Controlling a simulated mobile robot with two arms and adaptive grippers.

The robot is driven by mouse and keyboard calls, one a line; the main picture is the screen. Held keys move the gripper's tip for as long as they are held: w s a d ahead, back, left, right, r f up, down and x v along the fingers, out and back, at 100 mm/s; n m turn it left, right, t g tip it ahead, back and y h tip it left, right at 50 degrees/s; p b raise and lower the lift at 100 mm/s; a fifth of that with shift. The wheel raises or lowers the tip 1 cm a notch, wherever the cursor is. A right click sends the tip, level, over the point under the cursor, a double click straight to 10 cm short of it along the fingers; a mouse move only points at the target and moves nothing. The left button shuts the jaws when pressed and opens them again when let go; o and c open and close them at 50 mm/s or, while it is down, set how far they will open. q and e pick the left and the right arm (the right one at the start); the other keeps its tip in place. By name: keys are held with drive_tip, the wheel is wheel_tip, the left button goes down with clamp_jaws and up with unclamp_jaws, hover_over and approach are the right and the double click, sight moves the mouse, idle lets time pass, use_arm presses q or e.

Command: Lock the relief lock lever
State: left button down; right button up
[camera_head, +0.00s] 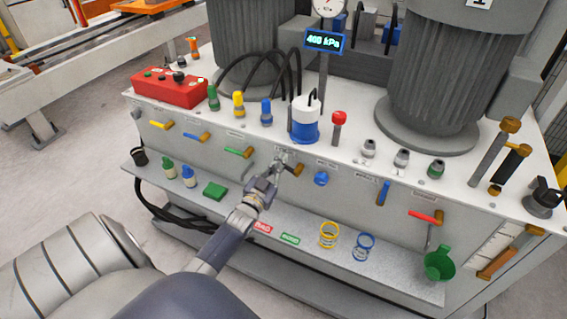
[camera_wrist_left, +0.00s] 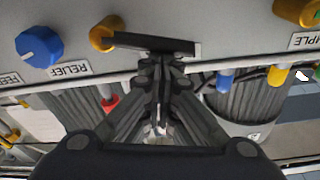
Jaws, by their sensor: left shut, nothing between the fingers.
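The relief lock lever (camera_wrist_left: 178,45) appears in the left wrist view as a dark bar. It runs sideways from a brass hub (camera_wrist_left: 103,32) on the panel, near a label reading RELIEF. In the head view the brass hub (camera_head: 299,170) shows just right of my left gripper (camera_head: 283,160); the lever is mostly hidden there. My left gripper (camera_wrist_left: 158,62) is shut and empty, its fingertips at the bar. I cannot tell whether they touch it. A blue relief knob (camera_head: 321,178) sits right of the hub. My right gripper is not in view.
A shelf (camera_head: 330,265) below holds yellow and blue coils. A gauge post shows 400 kPa (camera_head: 325,41).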

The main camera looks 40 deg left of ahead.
use_arm(q)
drive_tip(key=shift+s+a+f+n+y+b, duration=0.15)
drive_tip(key=shift+a+f+n+y, duration=0.15)
drive_tip(key=shift+n, duration=0.5)
drive_tip(key=shift+w+a+f+n+y+b, duration=0.15)
drive_tip(key=shift+f+n, duration=0.25)
drive_tip(key=shift+n, duration=0.4)
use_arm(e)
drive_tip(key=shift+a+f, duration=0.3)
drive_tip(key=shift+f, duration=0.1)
use_arm(q)
drive_tip(key=shift+s+a, duration=0.1)
drive_tip(key=shift+s, duration=0.05)
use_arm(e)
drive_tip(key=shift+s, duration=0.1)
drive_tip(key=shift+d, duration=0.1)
use_arm(q)
drive_tip(key=r+p, duration=0.1)
drive_tip(key=r, duration=0.1)
drive_tip(key=w+r+p, duration=0.1)
drive_tip(key=shift+r+p, duration=0.35)
drive_tip(key=shift+p, duration=0.05)
drive_tip(key=v, duration=1)
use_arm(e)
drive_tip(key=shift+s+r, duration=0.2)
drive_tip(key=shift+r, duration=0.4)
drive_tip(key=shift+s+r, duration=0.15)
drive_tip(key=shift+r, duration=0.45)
